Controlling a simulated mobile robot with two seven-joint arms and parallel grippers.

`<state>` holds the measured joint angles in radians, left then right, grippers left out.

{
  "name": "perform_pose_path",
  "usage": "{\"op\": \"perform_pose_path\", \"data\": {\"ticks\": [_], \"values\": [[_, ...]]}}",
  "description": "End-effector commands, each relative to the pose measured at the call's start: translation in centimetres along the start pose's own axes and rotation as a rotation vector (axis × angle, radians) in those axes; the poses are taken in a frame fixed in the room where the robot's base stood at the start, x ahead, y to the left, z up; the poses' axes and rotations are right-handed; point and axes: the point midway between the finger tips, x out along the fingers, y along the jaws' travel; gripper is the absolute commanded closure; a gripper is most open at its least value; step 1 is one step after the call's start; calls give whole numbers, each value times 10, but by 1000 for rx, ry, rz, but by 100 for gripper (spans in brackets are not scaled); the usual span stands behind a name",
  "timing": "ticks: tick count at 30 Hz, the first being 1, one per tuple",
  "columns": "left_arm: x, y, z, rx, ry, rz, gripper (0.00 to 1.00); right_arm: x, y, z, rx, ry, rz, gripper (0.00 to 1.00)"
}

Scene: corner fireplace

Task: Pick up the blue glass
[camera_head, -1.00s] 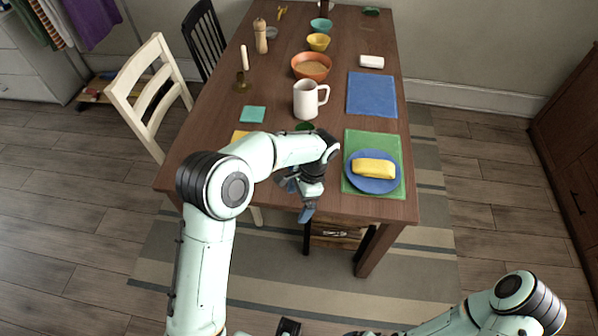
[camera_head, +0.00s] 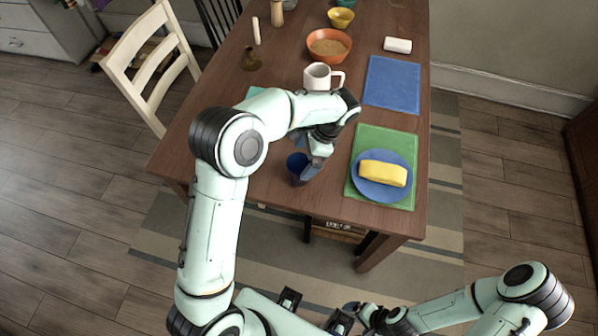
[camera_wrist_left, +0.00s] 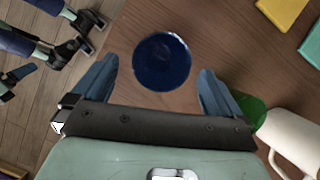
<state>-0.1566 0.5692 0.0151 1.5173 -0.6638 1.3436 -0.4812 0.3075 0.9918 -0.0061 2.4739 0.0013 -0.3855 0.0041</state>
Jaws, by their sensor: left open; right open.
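The blue glass (camera_head: 296,169) stands on the wooden table near its front edge, left of the green mat. In the left wrist view the glass (camera_wrist_left: 162,62) is seen from above, its round rim between the two blue fingers and ahead of the palm. My left gripper (camera_head: 307,160) is open at the glass, with a gap to each finger in the left wrist view. In the head view the gripper and wrist hide part of the glass. My right gripper (camera_head: 352,307) is low at the bottom, away from the table and open; its fingers show only partly.
A blue plate (camera_head: 371,193) with a yellow loaf (camera_head: 383,173) lies on a green mat (camera_head: 399,138) at the right. A white mug (camera_head: 317,77) stands behind my left wrist. An orange bowl (camera_head: 343,39) and blue mat (camera_head: 393,85) lie further back.

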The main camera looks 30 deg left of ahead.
Motion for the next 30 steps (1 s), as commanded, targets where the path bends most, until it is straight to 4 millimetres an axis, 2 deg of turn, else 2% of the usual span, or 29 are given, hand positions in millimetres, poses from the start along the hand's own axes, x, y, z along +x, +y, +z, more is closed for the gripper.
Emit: {"op": "perform_pose_path", "data": {"ticks": [7, 15, 24, 26, 30], "values": [[20, 0, 1, -1, -1, 2, 0, 2, 1, 0, 0, 0, 0, 7], [58, 0, 1, 0, -1, 2, 0, 4, 2, 1, 0, -1, 0, 7], [63, 0, 1, 0, 1, 0, 0, 4, 2, 1, 0, -1, 0, 7], [63, 0, 1, 0, 1, 0, 16, 4, 2, 1, 0, -1, 0, 7], [63, 0, 1, 0, 1, 0, 62, 4, 2, 1, 0, -1, 1, 7]]}}
